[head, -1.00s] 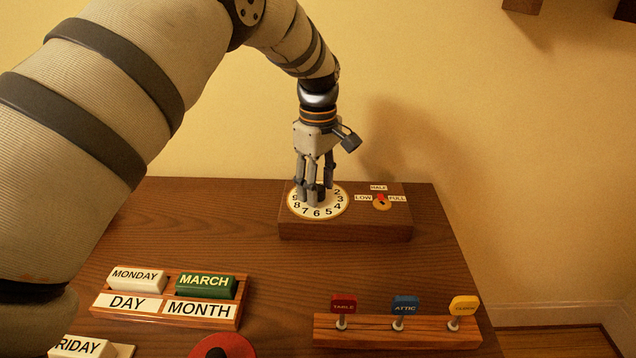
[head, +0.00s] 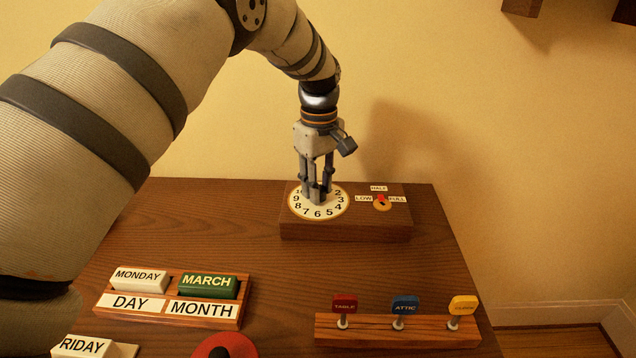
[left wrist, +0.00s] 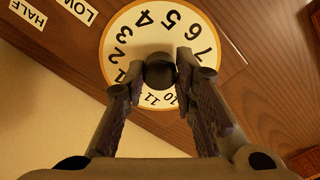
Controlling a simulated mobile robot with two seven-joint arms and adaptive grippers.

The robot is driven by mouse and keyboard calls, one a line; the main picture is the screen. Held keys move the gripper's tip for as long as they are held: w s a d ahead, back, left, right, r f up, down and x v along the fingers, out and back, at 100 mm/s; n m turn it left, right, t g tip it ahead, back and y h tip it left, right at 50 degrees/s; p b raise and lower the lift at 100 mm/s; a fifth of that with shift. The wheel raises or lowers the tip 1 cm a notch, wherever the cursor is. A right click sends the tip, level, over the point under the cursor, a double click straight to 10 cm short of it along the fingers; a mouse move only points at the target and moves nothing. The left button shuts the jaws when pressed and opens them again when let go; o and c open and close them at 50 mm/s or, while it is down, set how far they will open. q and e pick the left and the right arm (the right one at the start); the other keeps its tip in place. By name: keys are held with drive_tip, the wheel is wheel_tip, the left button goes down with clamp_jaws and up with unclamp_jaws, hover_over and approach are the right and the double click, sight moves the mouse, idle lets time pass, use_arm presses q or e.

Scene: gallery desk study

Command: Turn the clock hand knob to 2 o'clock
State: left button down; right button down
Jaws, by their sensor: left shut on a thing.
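The round white clock dial (head: 300,208) with black numbers lies flat on top of a brown wooden block (head: 345,229). It also shows in the left wrist view (left wrist: 185,42). My left gripper (head: 317,197) points down over the middle of the dial. Its fingers are shut on the dark round clock hand knob (left wrist: 160,72), one on each side. My right gripper is not in view.
A red selector (head: 381,198) with LOW, HALF and FULL labels sits right of the dial on the same block. A rack with three coloured tags (head: 398,331) stands in front right. A DAY and MONTH block holder (head: 170,308) stands front left. The desk between is clear.

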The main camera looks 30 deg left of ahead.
use_arm(q)
drive_tip(key=m, duration=0.5)
drive_tip(key=shift+p, duration=0.3)
drive_tip(key=shift+m, duration=2.2)
drive_tip(key=c, duration=1.3)
unclamp_jaws()
wheel_tip(320, 180, up, 12)
